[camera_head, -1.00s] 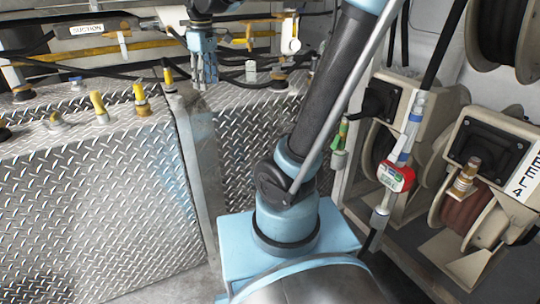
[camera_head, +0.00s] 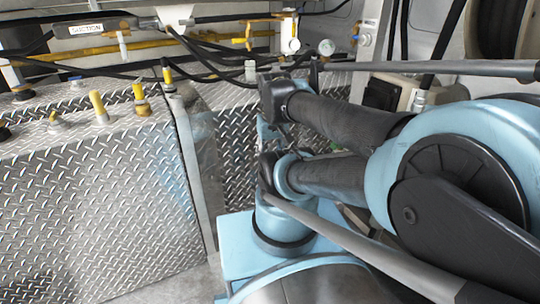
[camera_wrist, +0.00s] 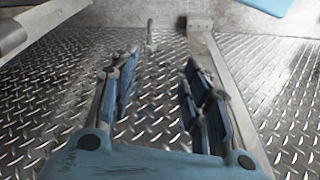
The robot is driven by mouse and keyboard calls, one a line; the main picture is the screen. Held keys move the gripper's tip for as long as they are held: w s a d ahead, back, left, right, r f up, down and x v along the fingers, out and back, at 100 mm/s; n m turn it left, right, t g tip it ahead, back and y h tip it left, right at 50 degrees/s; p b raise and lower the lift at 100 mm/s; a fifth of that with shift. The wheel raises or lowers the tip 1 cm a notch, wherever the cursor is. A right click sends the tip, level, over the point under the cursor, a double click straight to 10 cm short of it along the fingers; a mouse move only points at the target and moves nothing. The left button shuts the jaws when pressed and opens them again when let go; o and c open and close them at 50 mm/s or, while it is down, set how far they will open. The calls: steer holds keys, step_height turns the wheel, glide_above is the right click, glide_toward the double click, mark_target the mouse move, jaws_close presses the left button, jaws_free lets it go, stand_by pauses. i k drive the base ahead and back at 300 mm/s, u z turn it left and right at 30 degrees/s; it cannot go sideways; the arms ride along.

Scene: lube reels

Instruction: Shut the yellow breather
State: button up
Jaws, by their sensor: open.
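Several yellow-topped fittings stand on the diamond-plate tank tops in the head view. A thick yellow post (camera_head: 98,106) stands near the front edge. A brass-based yellow fitting (camera_head: 141,99) is to its right, and a thin yellow-tipped fitting (camera_head: 167,76) stands farther right. I cannot tell which of these is the breather, or whether it is open. My gripper (camera_wrist: 160,88) is open and empty in the wrist view, with its blue-padded fingers spread over diamond plate. No yellow fitting shows between them. In the head view my arm's links largely hide the gripper.
The diamond-plate tank (camera_head: 95,200) fills the left. Black hoses and a yellow pipe (camera_head: 90,52) run above it, near a SUCTION label (camera_head: 88,29). A hose reel (camera_head: 500,30) is at the upper right. My folded arm covers much of the right side.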

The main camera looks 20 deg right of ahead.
mark_target(54, 119)
steer(key=u, duration=1.6)
